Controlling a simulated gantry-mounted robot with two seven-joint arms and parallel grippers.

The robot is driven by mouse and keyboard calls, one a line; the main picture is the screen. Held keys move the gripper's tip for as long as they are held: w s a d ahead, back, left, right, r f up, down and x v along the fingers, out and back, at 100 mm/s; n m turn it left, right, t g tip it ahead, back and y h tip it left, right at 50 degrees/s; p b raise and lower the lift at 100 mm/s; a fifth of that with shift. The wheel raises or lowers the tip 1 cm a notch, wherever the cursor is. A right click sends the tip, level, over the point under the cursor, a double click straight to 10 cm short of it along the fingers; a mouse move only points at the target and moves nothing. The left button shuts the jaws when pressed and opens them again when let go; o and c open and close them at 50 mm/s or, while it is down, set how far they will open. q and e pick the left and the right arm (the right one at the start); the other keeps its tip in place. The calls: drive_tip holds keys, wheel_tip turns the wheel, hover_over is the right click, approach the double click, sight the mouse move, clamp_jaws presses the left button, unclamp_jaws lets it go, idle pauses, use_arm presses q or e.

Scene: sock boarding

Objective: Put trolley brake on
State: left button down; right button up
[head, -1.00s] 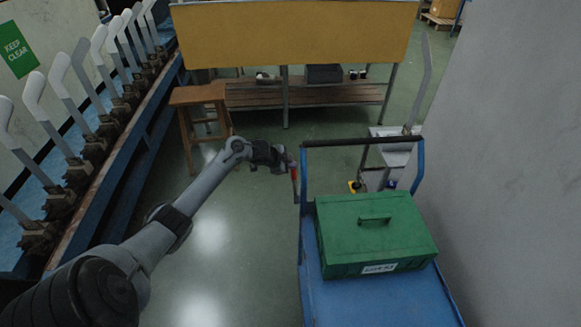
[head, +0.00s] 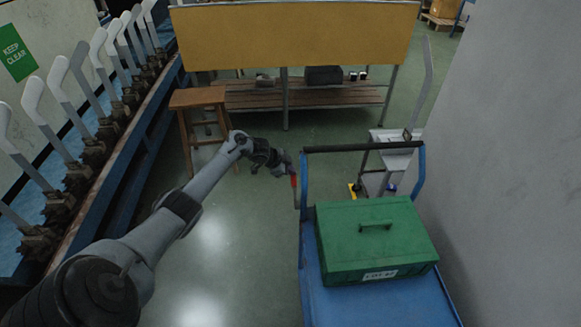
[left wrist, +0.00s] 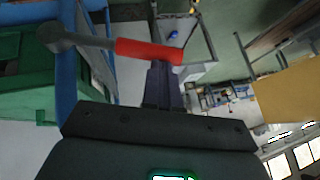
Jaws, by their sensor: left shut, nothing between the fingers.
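The blue trolley (head: 301,245) stands at the lower right with a dark push bar (head: 350,148) across its far end. The brake lever with a red handle (head: 294,181) sits at the trolley's left side, by the frame's upright. In the left wrist view the red handle (left wrist: 148,51) is on a grey arm, lying almost level. My left gripper (head: 287,165) is shut and empty, just above and beside the red handle. In the left wrist view its fingers (left wrist: 162,75) reach up to the handle's lower edge; I cannot tell whether they touch. My right gripper is not in view.
A green box (head: 345,235) rests on the trolley. A grey wall (head: 510,150) is close on the right. A row of sock forms (head: 60,90) lines the left. The floor between is clear.

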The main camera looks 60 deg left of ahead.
use_arm(q)
drive_tip(key=shift+w+a+f+h+b, duration=0.2)
drive_tip(key=shift+a+f+b, duration=0.1)
drive_tip(key=shift+f, duration=0.2)
drive_tip(key=shift+w+a+f+h+b, duration=0.2)
drive_tip(key=shift+a+f+b, duration=0.1)
drive_tip(key=shift+f, duration=0.2)
wheel_tip(320, 180, down, 9)
drive_tip(key=b, duration=0.7)
drive_tip(key=shift+w+a+f+b, duration=0.15)
drive_tip(key=shift+a+b, duration=0.25)
drive_tip(key=shift+f, duration=0.1)
